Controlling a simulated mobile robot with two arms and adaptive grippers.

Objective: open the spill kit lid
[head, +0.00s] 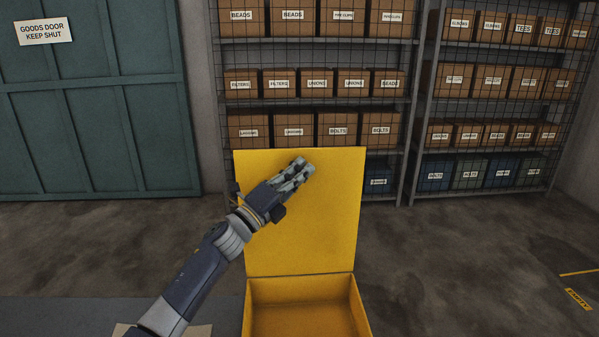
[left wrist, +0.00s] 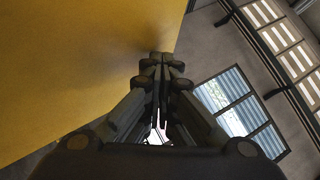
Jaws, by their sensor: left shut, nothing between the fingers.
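The spill kit is a yellow box (head: 247,310) at the bottom middle of the head view, and its inside shows as empty where I can see it. Its yellow lid (head: 325,225) stands upright at the back edge, wide open. My left gripper (head: 305,168) is shut and empty in front of the upper part of the lid. In the left wrist view the shut fingers (left wrist: 161,62) point along the lid (left wrist: 70,70), which fills the left side. I cannot tell whether the fingers touch the lid. My right gripper is not in view.
Caged shelves with labelled cartons (head: 337,127) stand behind the box, with blue bins (head: 434,175) low on the right. A green goods door (head: 95,110) is at the left. The concrete floor (head: 470,270) right of the box is clear.

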